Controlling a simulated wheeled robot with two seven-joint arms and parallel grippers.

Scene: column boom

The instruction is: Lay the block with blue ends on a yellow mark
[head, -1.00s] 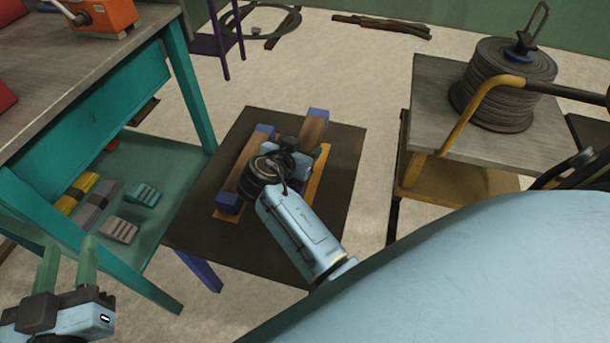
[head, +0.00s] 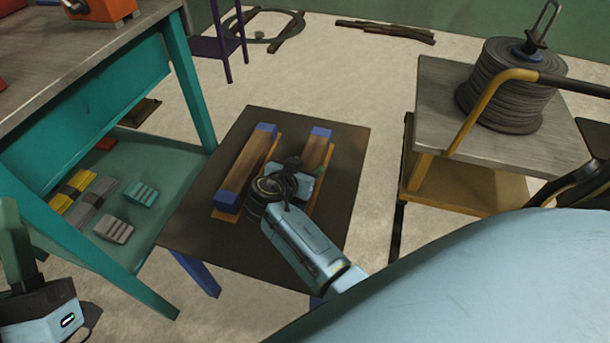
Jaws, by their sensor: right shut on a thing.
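Two brown wooden blocks with blue ends are at the low dark table (head: 200,235). The left block (head: 250,160) lies along a yellow-orange mark (head: 225,215), whose edges show around it. The right block (head: 314,152) is above or on a second yellow-orange mark (head: 331,152), which shows along its right side; I cannot tell if they touch. My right gripper (head: 302,180) is shut on the right block and hides its near end. My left gripper (head: 18,255) is at the lower left edge, partly cut off, its fingers upright and empty, far from the blocks.
A teal workbench (head: 90,95) stands at the left, with small blocks on its lower shelf (head: 165,165). A cart (head: 440,110) with a cable reel (head: 505,85) stands at the right. Bare floor (head: 310,65) lies behind the low table.

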